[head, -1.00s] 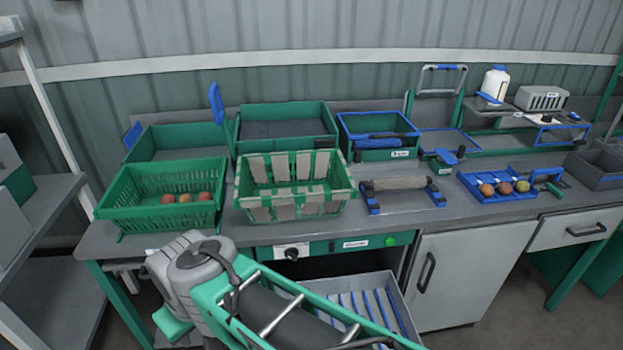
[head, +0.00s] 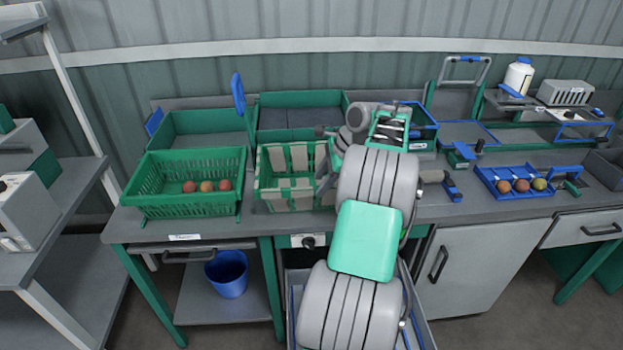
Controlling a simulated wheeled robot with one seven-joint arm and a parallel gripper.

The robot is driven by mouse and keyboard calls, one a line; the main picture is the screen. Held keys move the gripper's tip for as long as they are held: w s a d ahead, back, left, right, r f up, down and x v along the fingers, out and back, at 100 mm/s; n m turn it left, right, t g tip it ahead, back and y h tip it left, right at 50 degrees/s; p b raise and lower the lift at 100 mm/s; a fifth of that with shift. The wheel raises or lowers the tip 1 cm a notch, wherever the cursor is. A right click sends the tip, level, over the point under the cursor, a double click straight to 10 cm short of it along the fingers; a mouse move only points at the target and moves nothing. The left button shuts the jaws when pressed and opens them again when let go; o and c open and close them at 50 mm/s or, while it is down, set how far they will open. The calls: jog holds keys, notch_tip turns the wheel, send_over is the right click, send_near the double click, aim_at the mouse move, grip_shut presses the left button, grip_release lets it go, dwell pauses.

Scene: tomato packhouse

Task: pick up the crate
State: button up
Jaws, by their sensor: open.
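A green crate with beige slats (head: 283,192) stands upright on the workbench in the head view. My arm hides its right end. A second green crate (head: 150,190), with open mesh walls, stands to its left and holds a few red and orange fruits (head: 206,186). My gripper (head: 324,160) is over the right part of the slatted crate, partly hidden behind my own arm. It is open, and I see nothing held in it. Whether its fingers touch the crate rim cannot be told.
Green trays (head: 205,122) stand along the back of the bench. A blue tray of fruit (head: 512,194) lies to the right. A blue bucket (head: 228,275) sits on the lower shelf. Grey shelving (head: 75,235) stands at the left. A narrow bench strip before the crates is clear.

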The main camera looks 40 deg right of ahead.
jog(key=x, duration=0.4)
jog(key=shift+a+f, duration=0.35)
jog(key=shift+f, duration=0.05)
grip_shut()
jog(key=shift+r, duration=0.1)
dwell(0.9)
